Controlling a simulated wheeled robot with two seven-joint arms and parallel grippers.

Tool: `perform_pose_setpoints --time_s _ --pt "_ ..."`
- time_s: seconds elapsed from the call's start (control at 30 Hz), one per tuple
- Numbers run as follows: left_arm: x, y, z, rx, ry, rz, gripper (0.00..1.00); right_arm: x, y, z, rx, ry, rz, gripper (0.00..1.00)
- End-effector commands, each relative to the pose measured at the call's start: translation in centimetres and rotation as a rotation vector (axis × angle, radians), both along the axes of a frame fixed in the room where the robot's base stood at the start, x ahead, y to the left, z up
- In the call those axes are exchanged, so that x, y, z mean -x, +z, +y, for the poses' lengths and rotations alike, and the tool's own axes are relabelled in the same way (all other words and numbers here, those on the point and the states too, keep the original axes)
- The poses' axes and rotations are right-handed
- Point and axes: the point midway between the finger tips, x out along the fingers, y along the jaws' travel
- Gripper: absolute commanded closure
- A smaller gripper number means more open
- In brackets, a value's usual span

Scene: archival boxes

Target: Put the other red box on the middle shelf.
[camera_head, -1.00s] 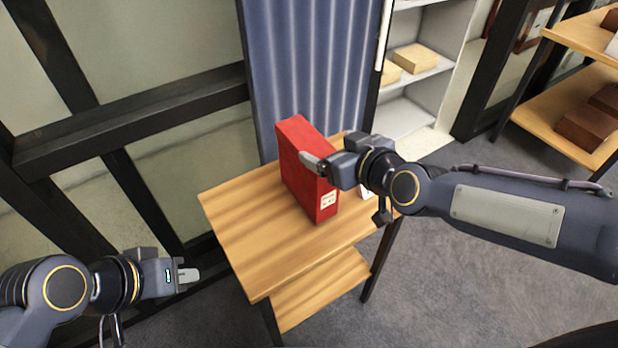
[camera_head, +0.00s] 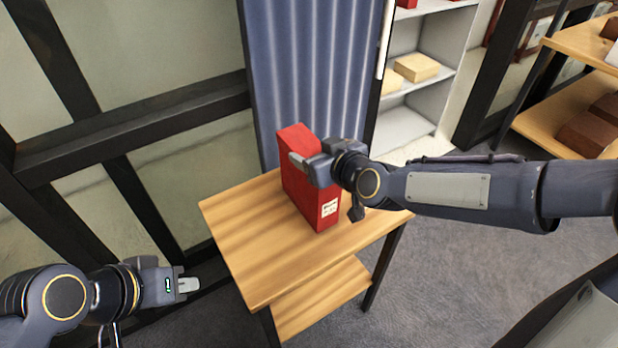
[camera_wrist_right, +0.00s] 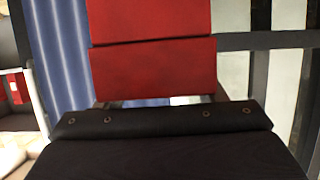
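A red box (camera_head: 298,180) with a white label stands upright on a small wooden table (camera_head: 245,260). My right gripper (camera_head: 305,165) is at the upper part of the box, with one finger along its near face. In the right wrist view the box (camera_wrist_right: 150,70) fills the upper middle, with finger parts near its two sides; firm contact does not show. Another red box (camera_head: 407,3) shows at the top edge on the grey shelf unit (camera_head: 425,105). My left gripper (camera_head: 187,285) is away from the table at the lower left, seen side-on, with nothing visible in it.
Tan boxes (camera_head: 416,67) lie on the grey shelf unit behind. A wooden rack (camera_head: 545,115) with brown boxes stands at the right. A blue curtain (camera_head: 310,70) and dark-framed glass are behind the table. Floor (camera_head: 450,260) to the right of the table is open.

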Motion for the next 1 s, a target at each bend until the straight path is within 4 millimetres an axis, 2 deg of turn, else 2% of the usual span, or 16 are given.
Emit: perform_pose_setpoints --time_s 0.07,0.47,0.77,1.0 --pt "0.0 0.0 0.0 0.000 0.000 0.000 1.00 0.0 0.0 0.0 0.000 0.000 0.000 0.47" --pt "0.0 0.0 0.0 0.000 0.000 0.000 1.00 0.0 0.1 0.0 -0.001 0.000 -0.003 1.00" --pt "0.0 0.2 0.0 0.000 0.000 0.000 1.00 0.0 0.5 0.0 -0.001 -0.001 -0.004 1.00" --pt "0.0 0.9 0.0 0.000 0.000 0.000 1.00 0.0 2.4 0.0 0.000 0.000 -0.005 1.00"
